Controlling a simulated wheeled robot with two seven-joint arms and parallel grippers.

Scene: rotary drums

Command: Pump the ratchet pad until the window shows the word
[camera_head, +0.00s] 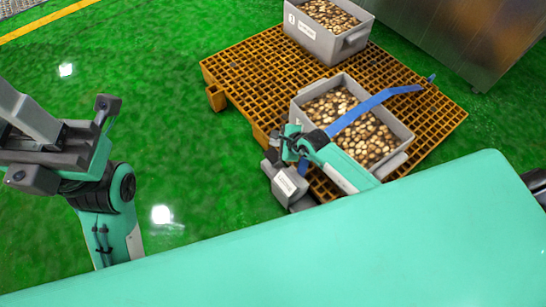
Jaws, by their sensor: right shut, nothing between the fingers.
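My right gripper (288,152) is shut and empty at the left end of my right forearm, beside the near crate's left corner. I cannot tell whether the two touch, or whether this block is the ratchet unit. No pad or window with a readable word can be made out. My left gripper (62,152) is at the far left over bare green floor, well away from the crates. Its fingers do not show clearly enough to tell open from shut.
An orange grid pallet (245,70) carries a near grey crate (398,125) and a far grey crate (315,38), both full of brown-and-cream pieces. A blue strip (372,103) crosses the near crate. A metal cabinet (455,35) stands top right. Green floor on the left is clear.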

